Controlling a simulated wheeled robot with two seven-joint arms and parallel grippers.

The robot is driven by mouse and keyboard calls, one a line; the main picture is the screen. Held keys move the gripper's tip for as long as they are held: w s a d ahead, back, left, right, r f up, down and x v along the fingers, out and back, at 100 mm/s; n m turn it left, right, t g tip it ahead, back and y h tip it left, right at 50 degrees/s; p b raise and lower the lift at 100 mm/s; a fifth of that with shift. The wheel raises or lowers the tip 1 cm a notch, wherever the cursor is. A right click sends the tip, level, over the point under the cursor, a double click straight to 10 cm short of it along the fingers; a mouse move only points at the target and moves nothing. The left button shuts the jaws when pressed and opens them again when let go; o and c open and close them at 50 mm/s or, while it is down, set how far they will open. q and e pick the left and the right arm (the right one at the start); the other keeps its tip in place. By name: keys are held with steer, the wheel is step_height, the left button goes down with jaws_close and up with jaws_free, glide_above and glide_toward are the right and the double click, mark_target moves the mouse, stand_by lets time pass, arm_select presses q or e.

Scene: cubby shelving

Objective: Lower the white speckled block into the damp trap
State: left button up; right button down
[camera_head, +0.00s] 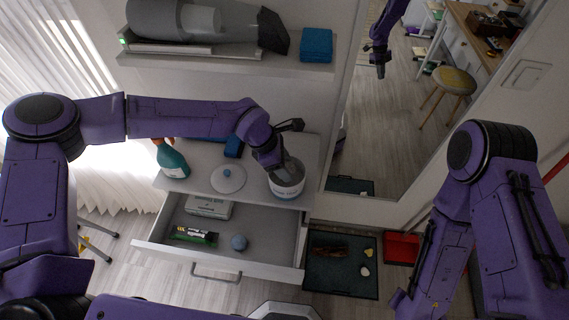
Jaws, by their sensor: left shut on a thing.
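The damp trap seems to be the clear tub with a white label (287,187) at the right end of the cabinet top. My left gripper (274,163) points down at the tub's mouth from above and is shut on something. The white speckled block cannot be made out; the gripper and wrist hide what is between the fingers. I cannot tell whether it is above the rim or inside.
A green spray bottle (172,159) and a blue item (233,147) stand on the cabinet top. The open drawer (218,268) below holds a box, a battery pack and a ball. A shelf (225,61) hangs above.

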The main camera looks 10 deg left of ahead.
arm_select(q)
steer(key=shift+f+b, duration=0.8)
steer(key=shift+f, duration=0.65)
stand_by(0.4)
steer(key=o, duration=1.1)
steer(key=shift+o, duration=0.2)
steer(key=b+v, duration=0.2)
steer(key=v, duration=0.8)
steer(key=shift+r+b, duration=0.3)
steer(key=shift+b, duration=0.05)
